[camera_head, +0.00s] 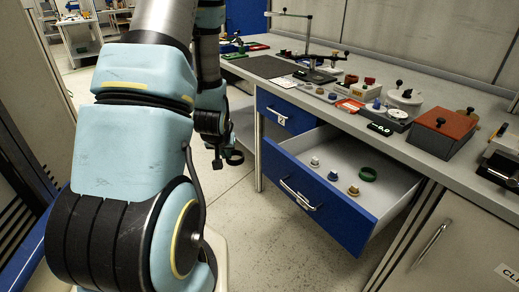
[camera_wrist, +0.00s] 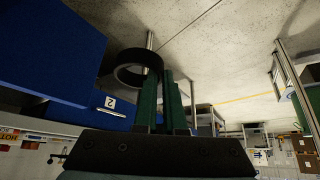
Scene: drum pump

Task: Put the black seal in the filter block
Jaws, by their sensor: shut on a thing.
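The black seal (camera_head: 235,158) is a dark ring held in the air by my gripper (camera_head: 222,152), left of the open drawer. In the wrist view the seal (camera_wrist: 120,76) sits at the tips of the green fingers of my gripper (camera_wrist: 165,77), which is shut on it. The ring is tilted, and its far side is partly hidden by the fingers. I cannot tell for sure which block on the bench is the filter block. A block with a round white top (camera_head: 405,96) and a dark box with a red-brown lid (camera_head: 445,121) stand on the bench's right part.
An open blue drawer (camera_head: 312,206) juts out under the bench (camera_head: 300,92), holding a green ring (camera_head: 368,174) and several small knobs. A shut drawer labelled 2 (camera_head: 290,113) is beside it. Small parts crowd the bench top. The floor (camera_head: 260,240) before the drawer is clear.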

